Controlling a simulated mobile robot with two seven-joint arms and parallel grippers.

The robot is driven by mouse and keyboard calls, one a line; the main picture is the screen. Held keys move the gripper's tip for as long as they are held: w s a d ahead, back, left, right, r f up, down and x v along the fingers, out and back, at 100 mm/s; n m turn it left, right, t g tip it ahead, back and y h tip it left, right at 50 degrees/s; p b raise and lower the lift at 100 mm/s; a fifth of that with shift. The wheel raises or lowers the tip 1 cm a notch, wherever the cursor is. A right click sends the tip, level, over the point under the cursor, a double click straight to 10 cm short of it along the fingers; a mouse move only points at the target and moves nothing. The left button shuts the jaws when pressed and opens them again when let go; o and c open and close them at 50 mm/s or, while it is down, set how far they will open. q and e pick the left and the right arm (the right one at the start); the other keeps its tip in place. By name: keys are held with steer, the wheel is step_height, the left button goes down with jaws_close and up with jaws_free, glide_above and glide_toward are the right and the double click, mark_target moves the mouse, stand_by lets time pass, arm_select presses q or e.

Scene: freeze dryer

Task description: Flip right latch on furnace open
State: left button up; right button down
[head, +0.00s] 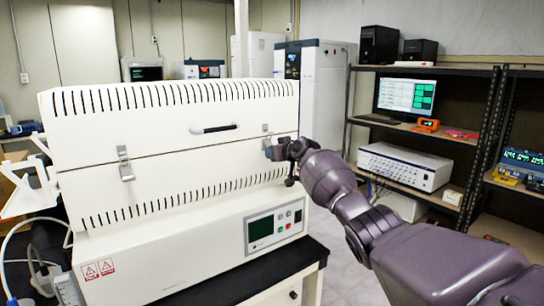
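The white furnace (170,175) stands on a black-topped bench, its upper half resting on its lower half along a seam. The right latch (266,142) sits at that seam near the right end of the front and is partly hidden by my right gripper. My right gripper (274,152) is at this latch, its tips pointing left towards it. Whether the fingers are parted or touch the latch is too small to tell. The left latch (125,164) lies flat against the front across the seam. My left gripper is not in view.
A control panel (274,227) with a green screen is below. A shelf rack (485,150) with a monitor (405,97) and instruments stands at the right. Floor between bench and rack looks clear.

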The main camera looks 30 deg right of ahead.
steer(key=shift+s+r+g+p, duration=0.15)
steer(key=shift+r+g+p, duration=0.4)
steer(key=shift+g, duration=0.25)
steer(key=shift+s+r+g, duration=0.1)
steer(key=shift+r+g, duration=0.05)
steer(key=shift+g, duration=0.35)
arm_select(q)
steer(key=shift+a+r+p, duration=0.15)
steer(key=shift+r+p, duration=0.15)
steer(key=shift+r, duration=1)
arm_select(e)
steer(key=shift+r+g, duration=0.2)
steer(key=shift+g, duration=0.5)
steer(key=shift+r, duration=0.1)
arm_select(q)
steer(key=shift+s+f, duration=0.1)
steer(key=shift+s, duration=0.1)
arm_select(e)
steer(key=shift+s+r+g, duration=0.1)
steer(key=shift+g, duration=0.4)
steer(key=c, duration=0.9)
jaws_free()
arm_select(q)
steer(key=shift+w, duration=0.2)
arm_select(e)
steer(key=shift+o, duration=0.2)
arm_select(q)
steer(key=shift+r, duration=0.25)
arm_select(e)
steer(key=shift+r, duration=0.15)
